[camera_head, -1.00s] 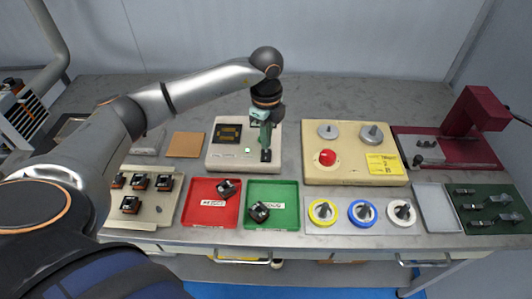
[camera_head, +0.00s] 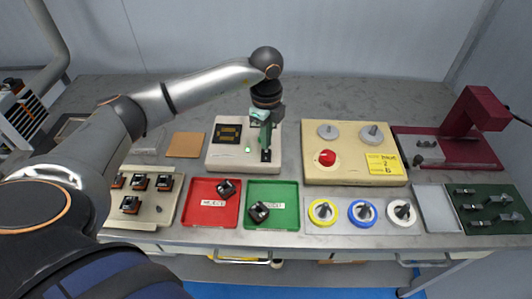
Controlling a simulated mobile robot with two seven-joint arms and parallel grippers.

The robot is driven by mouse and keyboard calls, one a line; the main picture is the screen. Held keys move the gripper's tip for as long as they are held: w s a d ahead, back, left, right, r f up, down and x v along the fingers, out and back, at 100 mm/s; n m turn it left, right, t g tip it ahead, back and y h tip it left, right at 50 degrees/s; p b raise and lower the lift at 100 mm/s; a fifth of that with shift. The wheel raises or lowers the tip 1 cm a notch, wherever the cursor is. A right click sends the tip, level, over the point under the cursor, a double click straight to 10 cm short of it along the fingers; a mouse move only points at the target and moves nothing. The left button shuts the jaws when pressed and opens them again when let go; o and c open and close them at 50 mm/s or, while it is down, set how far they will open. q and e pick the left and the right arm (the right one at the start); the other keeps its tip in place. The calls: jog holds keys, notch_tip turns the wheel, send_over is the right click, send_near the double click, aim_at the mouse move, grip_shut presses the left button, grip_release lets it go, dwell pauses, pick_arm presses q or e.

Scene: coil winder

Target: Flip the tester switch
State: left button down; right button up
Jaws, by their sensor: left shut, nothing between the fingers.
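The tester (camera_head: 219,153) is a pale box on the bench with a dark display panel (camera_head: 228,133) and a small green light (camera_head: 248,149) on its top. My left gripper (camera_head: 265,152) points down over the right side of the tester. It is shut with nothing between its fingers. Its tips are at or just above a dark slot-like patch on the tester, where the switch seems to be. The gripper hides most of the switch, and I cannot tell its position or whether the tips touch it. My right gripper is not in view.
A red tray (camera_head: 200,215) and a green tray (camera_head: 285,220), each with a dark part, lie in front of the tester. The cream winder (camera_head: 335,173) with a red button stands to the right. A maroon press (camera_head: 465,125) is at far right. Part of the back bench is clear.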

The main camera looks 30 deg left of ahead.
pick_arm(q)
jog(key=shift+s+f+b, duration=0.1)
jog(key=shift+f+b, duration=0.55)
jog(key=shift+f, duration=0.4)
dwell(0.7)
notch_tip(320, 180, up, 7)
jog(key=p, duration=0.6)
jog(key=shift+r, duration=0.1)
dwell(0.4)
